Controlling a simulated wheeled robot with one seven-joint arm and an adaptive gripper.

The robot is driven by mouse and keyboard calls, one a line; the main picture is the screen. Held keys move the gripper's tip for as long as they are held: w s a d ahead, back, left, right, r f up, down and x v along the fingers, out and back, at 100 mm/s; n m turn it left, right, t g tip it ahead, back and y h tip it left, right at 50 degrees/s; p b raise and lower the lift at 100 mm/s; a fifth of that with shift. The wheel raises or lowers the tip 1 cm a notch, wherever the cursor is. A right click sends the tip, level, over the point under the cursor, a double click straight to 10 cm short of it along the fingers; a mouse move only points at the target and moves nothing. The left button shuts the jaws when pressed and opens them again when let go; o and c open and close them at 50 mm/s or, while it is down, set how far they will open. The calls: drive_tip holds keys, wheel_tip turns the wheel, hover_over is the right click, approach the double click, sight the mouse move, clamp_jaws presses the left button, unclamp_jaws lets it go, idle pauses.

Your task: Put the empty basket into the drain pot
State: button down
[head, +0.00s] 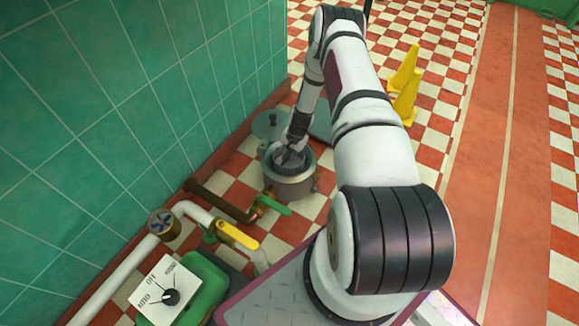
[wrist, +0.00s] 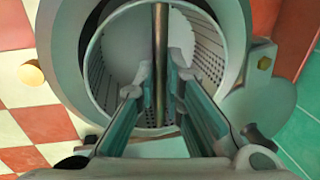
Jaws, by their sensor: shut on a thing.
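The drain pot (head: 290,189) is a grey metal pot on the checkered floor by the green wall. Its thick rim (wrist: 237,50) also shows in the wrist view. The perforated basket (wrist: 208,62) appears inside the pot's mouth, with its round rim within the pot's rim; how deep it sits I cannot tell. Its visible inside looks empty. In the head view my gripper (head: 290,150) reaches down over the pot and hides part of the basket.
A grey round lid-like thing (head: 271,124) stands behind the pot by the wall. A green-handled valve (head: 274,206) and a yellow-handled valve (head: 238,235) on pipes lie in front. A control box (head: 167,293) is nearer. Yellow cones (head: 405,95) stand right on open floor.

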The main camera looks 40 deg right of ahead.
sight(288, 165)
drive_tip(key=shift+f+b, duration=1.05)
drive_tip(key=shift+f, duration=1.7)
drive_tip(key=shift+f, duration=0.15)
drive_tip(key=c, duration=1.7)
unclamp_jaws()
